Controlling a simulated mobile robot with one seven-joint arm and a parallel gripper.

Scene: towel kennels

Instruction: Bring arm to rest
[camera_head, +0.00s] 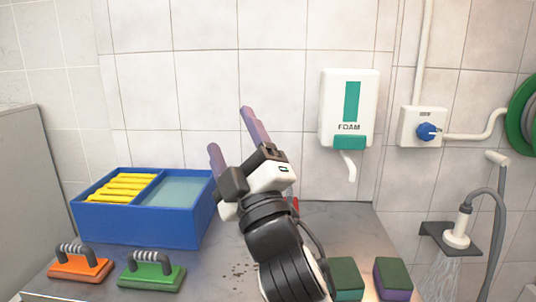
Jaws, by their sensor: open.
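My gripper (233,133) is raised above the grey counter, its two purple fingers pointing up and to the left toward the tiled wall. The fingers are apart with nothing between them. The gripper is to the right of the blue two-part bin and touches nothing that I can see. My arm comes up from the bottom of the picture and hides part of the counter. A small red thing (296,203) shows partly behind my wrist; I cannot tell what it is.
The blue bin (146,228) holds yellow folded cloths in its left part. An orange-based brush (80,266) and a green-based one (151,273) lie in front. Two green-topped sponges (346,277) (393,277) lie at right. A foam dispenser (347,105) hangs on the wall.

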